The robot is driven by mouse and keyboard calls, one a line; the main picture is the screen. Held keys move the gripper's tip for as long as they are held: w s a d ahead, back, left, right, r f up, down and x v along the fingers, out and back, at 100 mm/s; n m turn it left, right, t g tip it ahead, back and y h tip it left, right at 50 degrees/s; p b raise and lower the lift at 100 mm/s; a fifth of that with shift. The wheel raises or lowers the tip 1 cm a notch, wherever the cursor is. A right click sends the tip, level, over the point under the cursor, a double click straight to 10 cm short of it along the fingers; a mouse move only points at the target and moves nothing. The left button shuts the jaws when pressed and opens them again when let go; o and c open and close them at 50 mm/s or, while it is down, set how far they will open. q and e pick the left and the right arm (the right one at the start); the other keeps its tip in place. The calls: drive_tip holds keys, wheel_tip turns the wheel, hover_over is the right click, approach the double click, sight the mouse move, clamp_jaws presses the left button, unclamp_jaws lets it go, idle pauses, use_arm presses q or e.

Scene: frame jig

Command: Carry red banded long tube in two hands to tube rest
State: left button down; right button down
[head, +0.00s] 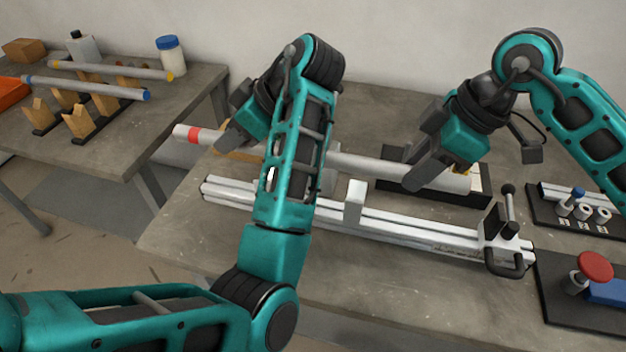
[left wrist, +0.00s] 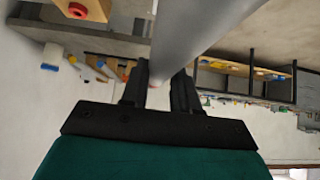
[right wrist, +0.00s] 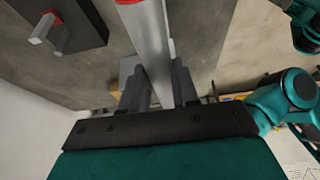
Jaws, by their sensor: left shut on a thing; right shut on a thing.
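The red banded long tube (head: 365,164) is a pale grey tube with a red band near its left end. It spans left to right behind the white rail. My left gripper (head: 222,147) is shut on it near the banded end; the tube also shows in the left wrist view (left wrist: 200,30). My right gripper (head: 413,184) is shut on its right part, and the right wrist view shows the tube (right wrist: 150,35) between the fingers. My left arm hides part of its middle. Wooden notched supports (head: 80,121), perhaps the tube rest, stand on the left table.
A clamp (head: 507,235) stands on the white rail (head: 410,232). A red knob (head: 595,266) is at the right.

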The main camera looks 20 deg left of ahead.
use_arm(q)
drive_tip(key=shift+s, duration=0.1)
use_arm(e)
drive_tip(key=shift+s+a+r, duration=0.1)
use_arm(q)
drive_tip(key=shift+f, duration=0.15)
